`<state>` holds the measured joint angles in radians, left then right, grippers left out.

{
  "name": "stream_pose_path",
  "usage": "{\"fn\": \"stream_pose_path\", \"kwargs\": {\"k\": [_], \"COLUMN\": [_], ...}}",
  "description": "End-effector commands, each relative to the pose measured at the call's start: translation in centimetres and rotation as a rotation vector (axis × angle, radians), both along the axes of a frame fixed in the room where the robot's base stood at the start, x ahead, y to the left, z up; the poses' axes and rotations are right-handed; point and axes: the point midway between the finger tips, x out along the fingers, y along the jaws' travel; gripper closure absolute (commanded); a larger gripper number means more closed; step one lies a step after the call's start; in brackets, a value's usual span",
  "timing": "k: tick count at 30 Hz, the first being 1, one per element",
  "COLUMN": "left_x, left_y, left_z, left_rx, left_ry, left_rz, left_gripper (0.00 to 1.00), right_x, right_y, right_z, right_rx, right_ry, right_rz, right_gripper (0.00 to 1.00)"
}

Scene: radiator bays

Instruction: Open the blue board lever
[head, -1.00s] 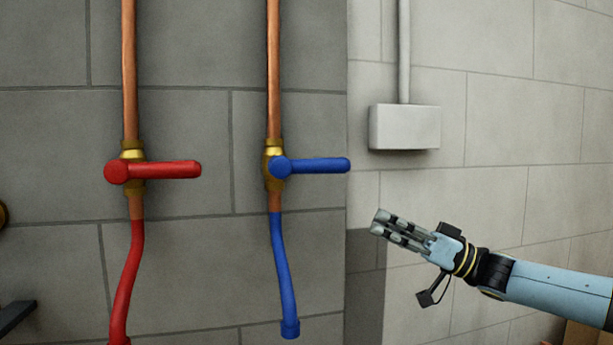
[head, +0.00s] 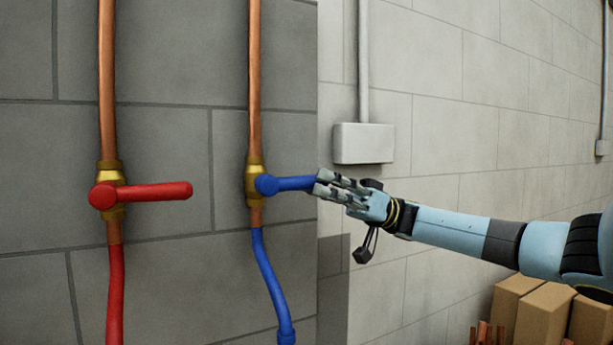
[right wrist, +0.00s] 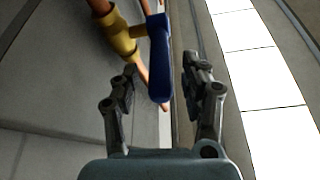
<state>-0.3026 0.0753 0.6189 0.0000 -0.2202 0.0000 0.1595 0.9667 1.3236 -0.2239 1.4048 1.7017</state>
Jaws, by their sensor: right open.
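The blue lever (head: 285,184) sits on a brass valve (head: 255,186) on a copper pipe and points to the right, about level, crosswise to the pipe. My right gripper (head: 320,184) is at the lever's free right end, and its fingers overlap the tip in the head view. In the right wrist view the blue lever (right wrist: 159,58) reaches down between the two open fingers (right wrist: 160,80). The fingers stand apart on either side of it, with a gap to each. Whether any finger touches it cannot be told. My left gripper is not in view.
A red lever (head: 150,193) on a second copper pipe stands to the left, also level. A blue hose (head: 268,280) hangs below the blue valve. A grey box (head: 363,143) is on the wall above my right gripper. Cardboard boxes (head: 545,312) stand at lower right.

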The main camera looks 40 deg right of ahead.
Motion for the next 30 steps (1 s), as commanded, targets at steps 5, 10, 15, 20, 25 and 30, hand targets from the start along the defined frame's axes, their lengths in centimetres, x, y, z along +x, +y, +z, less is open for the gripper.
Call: {"fn": "stream_pose_path", "kwargs": {"k": [5, 10, 15, 20, 25, 30], "left_x": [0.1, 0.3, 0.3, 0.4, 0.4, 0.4], "left_y": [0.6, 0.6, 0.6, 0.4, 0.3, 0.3], "left_z": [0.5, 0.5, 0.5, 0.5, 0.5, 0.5], "left_rx": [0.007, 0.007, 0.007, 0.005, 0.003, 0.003], "left_ry": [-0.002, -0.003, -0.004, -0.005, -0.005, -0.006], "left_rz": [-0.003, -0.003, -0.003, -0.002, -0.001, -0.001], "left_gripper": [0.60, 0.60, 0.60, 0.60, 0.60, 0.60], "right_x": [0.7, 0.9, 0.9, 0.9, 0.9, 0.9], "right_y": [1.8, 2.2, 2.2, 2.2, 2.2, 2.2], "right_z": [0.8, 0.9, 0.9, 0.9, 0.9, 0.9], "right_rx": [0.001, 0.001, 0.001, 0.001, 0.001, 0.001], "right_ry": [-0.002, 0.000, 0.000, 0.000, 0.000, 0.000], "right_rz": [0.000, -0.001, -0.001, -0.001, -0.001, -0.001], "right_gripper": [0.54, 0.54, 0.54, 0.74, 0.96, 1.00]}}
